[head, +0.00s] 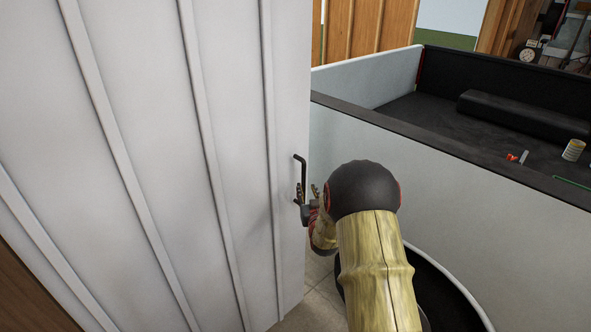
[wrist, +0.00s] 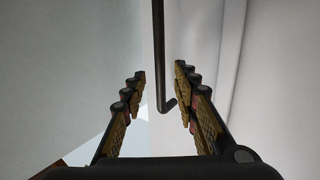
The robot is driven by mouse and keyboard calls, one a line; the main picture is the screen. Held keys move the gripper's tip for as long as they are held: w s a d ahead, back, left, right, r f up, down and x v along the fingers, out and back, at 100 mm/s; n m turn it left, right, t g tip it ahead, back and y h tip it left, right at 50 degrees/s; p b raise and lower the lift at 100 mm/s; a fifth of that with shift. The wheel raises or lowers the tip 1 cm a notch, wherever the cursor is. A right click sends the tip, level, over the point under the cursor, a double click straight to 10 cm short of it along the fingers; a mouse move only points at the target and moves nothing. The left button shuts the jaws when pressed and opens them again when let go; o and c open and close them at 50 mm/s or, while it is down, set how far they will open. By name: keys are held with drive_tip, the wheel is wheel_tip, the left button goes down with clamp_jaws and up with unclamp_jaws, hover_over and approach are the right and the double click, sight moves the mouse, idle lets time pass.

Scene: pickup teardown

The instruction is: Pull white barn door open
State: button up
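The white barn door (head: 160,130) fills the left of the head view, with raised vertical ribs on its face. A thin dark handle (head: 301,170) stands upright near its right edge. My gripper (head: 306,190) is at the lower part of the handle. In the wrist view the handle (wrist: 158,60) runs down between the two open fingers (wrist: 159,77) and bends at its lower end. The bent end lies close to the right finger; I cannot tell whether they touch. The fingers are apart and not closed on the handle.
A white pickup bed (head: 450,160) with a black liner stands right of the door. In it lie a dark roll (head: 525,115), a can (head: 573,150) and a small red-tipped item (head: 517,157). The truck's wheel arch is close beside my arm. Bare floor (head: 315,308) shows below the door.

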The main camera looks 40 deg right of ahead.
sight(304, 175)
drive_tip(key=shift+t, duration=0.6)
drive_tip(key=w+d+r, duration=0.1)
drive_tip(key=w, duration=0.1)
drive_tip(key=w+d, duration=0.1)
drive_tip(key=w, duration=0.1)
drive_tip(key=w+d+r, duration=0.1)
drive_tip(key=w, duration=0.1)
drive_tip(key=shift+w+d+r, duration=0.35)
drive_tip(key=shift+c, duration=0.3)
clamp_jaws()
